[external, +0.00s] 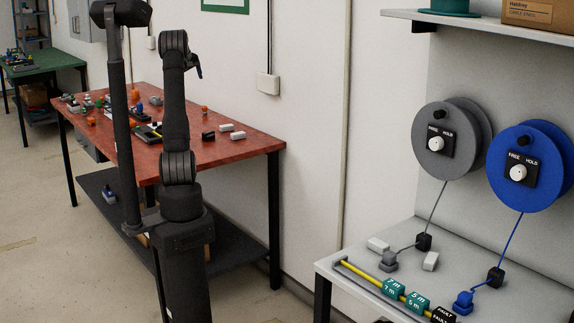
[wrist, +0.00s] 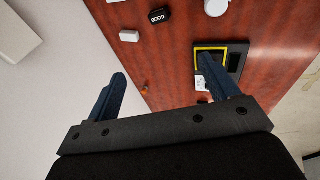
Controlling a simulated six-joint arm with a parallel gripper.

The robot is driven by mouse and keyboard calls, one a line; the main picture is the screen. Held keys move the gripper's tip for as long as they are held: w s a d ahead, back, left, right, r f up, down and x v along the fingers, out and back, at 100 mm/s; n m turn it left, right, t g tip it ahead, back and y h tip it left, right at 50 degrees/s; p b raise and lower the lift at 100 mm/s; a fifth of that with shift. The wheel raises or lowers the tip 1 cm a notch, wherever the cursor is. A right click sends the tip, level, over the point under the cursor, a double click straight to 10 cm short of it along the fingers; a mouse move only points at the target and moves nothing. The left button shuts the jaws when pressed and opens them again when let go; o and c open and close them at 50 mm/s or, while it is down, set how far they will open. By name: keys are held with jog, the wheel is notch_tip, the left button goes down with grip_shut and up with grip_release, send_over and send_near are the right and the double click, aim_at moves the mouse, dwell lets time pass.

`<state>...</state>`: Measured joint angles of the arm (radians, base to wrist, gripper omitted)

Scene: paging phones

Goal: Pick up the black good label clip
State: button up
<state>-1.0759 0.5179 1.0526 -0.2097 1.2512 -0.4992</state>
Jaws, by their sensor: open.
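A small black clip with white lettering that seems to read GOOD (wrist: 160,15) lies on the red table top near the upper edge of the wrist view. In the external view a small black block, likely the same clip (external: 208,136), lies on the red table near white blocks. My gripper (wrist: 163,68) is open, with its two dark blue fingers spread and nothing between them. It is above the table, apart from the clip, which lies beyond the fingertips in the wrist view. In the external view my gripper (external: 198,70) is mostly hidden behind my arm.
A black tray with a yellow frame (wrist: 240,60) lies partly behind the right finger. A white block (wrist: 129,36) and a round white piece (wrist: 216,7) flank the clip. A wall stands behind the red table (external: 245,150). A grey bench (external: 400,230) with reels stands at right.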

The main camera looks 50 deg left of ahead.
jog(key=w+a+f+g+h, duration=0.1)
jog(key=w+a+f+g, duration=0.1)
jog(key=w+a+f, duration=0.35)
jog(key=n+g+h, duration=0.1)
jog(key=n+g, duration=0.1)
send_over(208, 132)
jog(key=f, duration=1.8)
jog(key=shift+a+f, duration=0.2)
jog(key=shift+a, duration=0.15)
jog(key=shift+d+f, duration=0.2)
jog(key=shift+f, duration=1.2)
jog(key=shift+d+f, duration=0.15)
jog(key=shift+f, duration=1.25)
jog(key=c, duration=1)
